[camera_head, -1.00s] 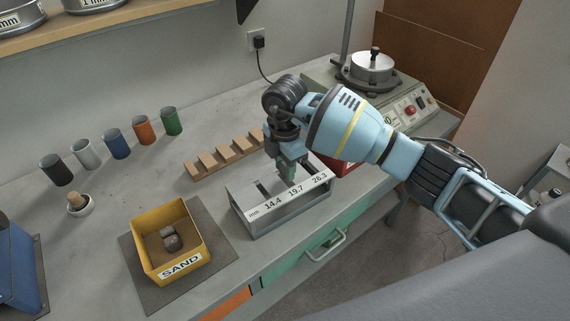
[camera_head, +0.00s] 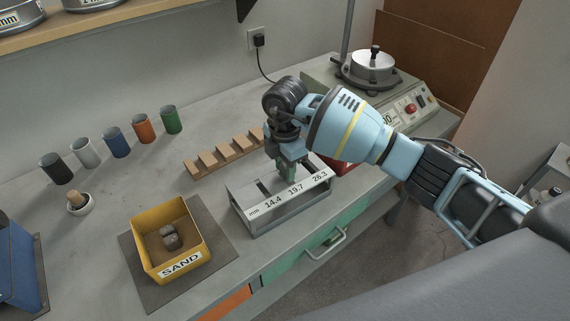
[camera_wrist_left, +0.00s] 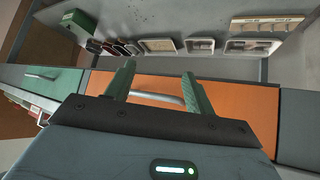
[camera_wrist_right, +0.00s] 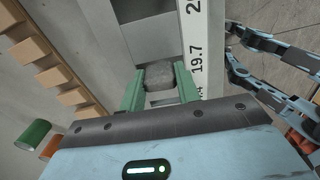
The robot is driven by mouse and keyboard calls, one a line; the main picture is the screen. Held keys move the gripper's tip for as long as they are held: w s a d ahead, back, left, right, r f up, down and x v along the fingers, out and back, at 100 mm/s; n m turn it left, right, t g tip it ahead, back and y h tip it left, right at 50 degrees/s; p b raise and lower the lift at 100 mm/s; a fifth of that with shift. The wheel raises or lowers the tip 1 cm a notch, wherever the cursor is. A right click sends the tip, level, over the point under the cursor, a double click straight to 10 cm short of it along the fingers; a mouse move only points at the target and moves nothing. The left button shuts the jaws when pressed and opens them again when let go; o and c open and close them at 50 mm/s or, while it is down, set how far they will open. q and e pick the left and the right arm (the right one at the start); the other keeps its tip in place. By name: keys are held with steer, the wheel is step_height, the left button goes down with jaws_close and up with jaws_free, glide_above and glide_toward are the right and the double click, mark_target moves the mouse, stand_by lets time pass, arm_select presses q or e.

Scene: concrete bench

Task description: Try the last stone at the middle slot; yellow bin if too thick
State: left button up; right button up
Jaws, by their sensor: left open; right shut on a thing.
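The slot gauge (camera_head: 278,213) is a grey metal block on the bench, marked 14.4, 19.7 and 26.3 mm. My right gripper (camera_head: 289,173) is over its middle part, pointing down. In the right wrist view it is shut on a rough grey stone (camera_wrist_right: 158,76), beside the 19.7 label. I cannot tell whether the stone is in the slot or just above it. The yellow bin (camera_head: 149,252), labelled SAND, stands at the front left on a dark mat with grey stone in it. My left gripper (camera_wrist_left: 157,88) is open and empty, facing the bench's drawer fronts.
A wooden notched rack (camera_head: 224,155) lies behind the gauge. A red bin (camera_head: 337,166) is partly hidden by my right arm. Several coloured cups and a white mortar (camera_head: 79,206) stand at left. A blue bin (camera_head: 18,270) is at the left edge. A machine (camera_head: 400,100) stands back right.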

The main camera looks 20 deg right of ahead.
steer(key=shift+f, duration=0.5)
stand_by(0.4)
steer(key=o, duration=1.1)
steer(key=shift+c, duration=0.2)
steer(key=shift+r, duration=0.1)
step_height(320, 180, up, 8)
steer(key=shift+f, duration=0.2)
stand_by(0.5)
